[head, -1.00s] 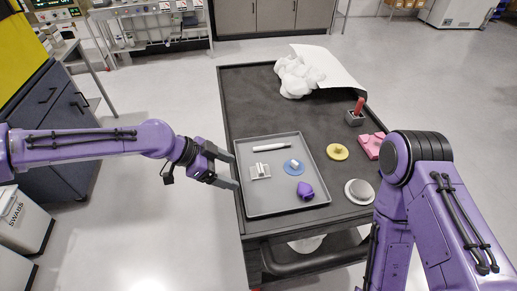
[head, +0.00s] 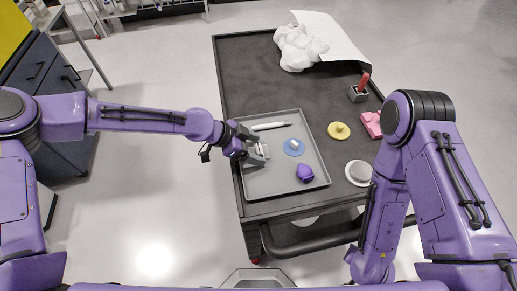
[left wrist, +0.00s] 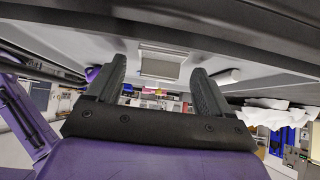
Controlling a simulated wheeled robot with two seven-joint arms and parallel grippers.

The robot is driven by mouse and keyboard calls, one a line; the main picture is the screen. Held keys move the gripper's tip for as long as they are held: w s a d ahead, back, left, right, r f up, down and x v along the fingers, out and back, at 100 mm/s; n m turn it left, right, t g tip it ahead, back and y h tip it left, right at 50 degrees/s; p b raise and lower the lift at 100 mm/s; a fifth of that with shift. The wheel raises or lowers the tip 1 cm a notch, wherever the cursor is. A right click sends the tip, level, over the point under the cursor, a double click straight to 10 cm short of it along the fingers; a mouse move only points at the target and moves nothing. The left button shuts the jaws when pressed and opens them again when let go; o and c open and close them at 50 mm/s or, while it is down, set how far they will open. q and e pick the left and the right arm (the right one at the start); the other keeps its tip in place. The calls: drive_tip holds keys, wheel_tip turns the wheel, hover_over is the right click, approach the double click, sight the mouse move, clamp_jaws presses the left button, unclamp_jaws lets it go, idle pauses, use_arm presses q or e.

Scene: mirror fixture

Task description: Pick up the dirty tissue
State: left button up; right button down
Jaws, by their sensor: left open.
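A crumpled white heap (head: 297,47), which looks like the tissue, lies at the far end of the dark cart top. I see no clear stain on it. A crumpled white mass also shows at the right in the left wrist view (left wrist: 268,114). My left gripper (head: 260,151) is open at the left side of the grey tray, well apart from the heap. Its two fingers stand on either side of a small pale rectangular piece (left wrist: 160,65) in the left wrist view; whether they touch it I cannot tell. My right arm is at the right; its gripper is out of view.
The grey tray (head: 285,187) also holds a white pen-like stick (head: 271,126), a blue disc (head: 293,148) and a purple piece (head: 305,173). A yellow disc (head: 339,131), pink block (head: 372,124), red-handled holder (head: 358,94) and round grey piece (head: 359,172) stand right of it.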

use_arm(q)
drive_tip(key=shift+s+r, duration=0.1)
drive_tip(key=c, duration=1.1)
drive_tip(key=shift+c, duration=0.2)
